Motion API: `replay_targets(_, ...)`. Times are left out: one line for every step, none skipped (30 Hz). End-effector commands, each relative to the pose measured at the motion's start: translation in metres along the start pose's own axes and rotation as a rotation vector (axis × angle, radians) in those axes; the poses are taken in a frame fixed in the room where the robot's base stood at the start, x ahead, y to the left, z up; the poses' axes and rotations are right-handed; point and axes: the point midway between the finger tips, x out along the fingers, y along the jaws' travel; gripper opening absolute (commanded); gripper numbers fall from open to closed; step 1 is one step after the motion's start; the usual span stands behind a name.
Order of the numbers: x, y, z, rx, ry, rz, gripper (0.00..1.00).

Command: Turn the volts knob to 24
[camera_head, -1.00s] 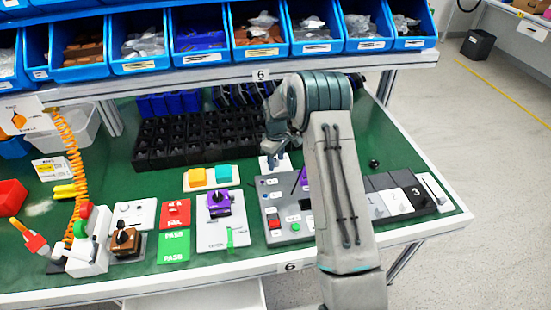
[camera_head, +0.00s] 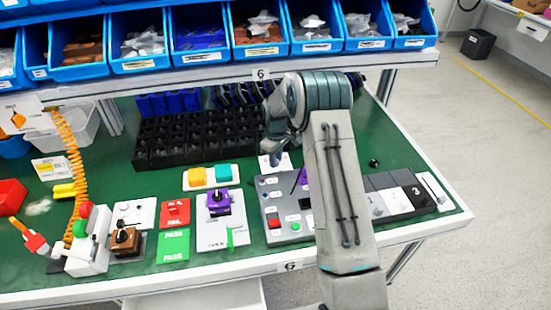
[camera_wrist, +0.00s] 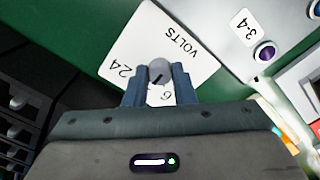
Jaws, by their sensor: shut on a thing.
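The volts knob (camera_wrist: 158,72) is a small grey round knob with a dark pointer mark, in the wrist view. It sits on a white plate (camera_wrist: 190,62) printed "VOLTS", "24" and "6". The pointer mark slants and its exact reading is hard to tell; it lies nearer the "6" side. My gripper (camera_wrist: 159,88) is shut on the knob, with one blue-grey finger on each side. In the head view the plate (camera_head: 284,164) shows only in part beside my gripper (camera_head: 272,158), and the knob is hidden there.
A grey control panel (camera_head: 270,190) with buttons lies just in front of the plate. A black parts rack (camera_head: 185,137) stands to the left. Blue bins (camera_head: 200,40) hang on a shelf above. A purple-knobbed switch box (camera_head: 220,225) stands farther left.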

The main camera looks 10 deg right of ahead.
Motion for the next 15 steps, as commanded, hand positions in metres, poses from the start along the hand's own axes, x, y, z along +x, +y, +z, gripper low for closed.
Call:
replay_targets(-0.0004, 0.0001, -0.0007, 0.003, 0.001, 0.001, 0.0)
replay_targets(-0.0003, 0.0, -0.0007, 0.007, 0.002, 0.001, 0.0)
replay_targets(-0.0002, 0.0, -0.0007, 0.012, 0.002, 0.001, 0.0)
replay_targets(-0.0001, 0.0, -0.0008, 0.017, 0.002, 0.001, 0.0)
replay_targets(0.0, 0.0, -0.0008, 0.022, 0.002, 0.001, 0.0)
replay_targets(0.0002, 0.0, -0.0009, 0.031, 0.002, 0.001, 0.0)
replay_targets(0.0003, -0.0001, -0.001, 0.039, 0.002, 0.002, 0.0)
replay_targets(0.0005, -0.0001, -0.001, 0.049, 0.002, 0.002, 0.0)
replay_targets(0.0008, -0.0002, -0.0011, 0.065, 0.002, 0.002, 0.0)
replay_targets(0.0009, -0.0002, -0.0012, 0.078, 0.002, 0.002, 0.0)
replay_targets(0.0011, -0.0003, -0.0012, 0.095, 0.002, 0.002, 0.0)
replay_targets(0.0013, -0.0003, -0.0013, 0.119, 0.002, 0.001, 0.0)
replay_targets(0.0015, -0.0002, -0.0013, 0.141, 0.002, 0.002, 0.0)
replay_targets(0.0016, -0.0001, -0.0012, 0.164, 0.002, 0.002, 0.0)
replay_targets(0.0016, 0.0, -0.0011, 0.196, 0.002, 0.002, 0.0)
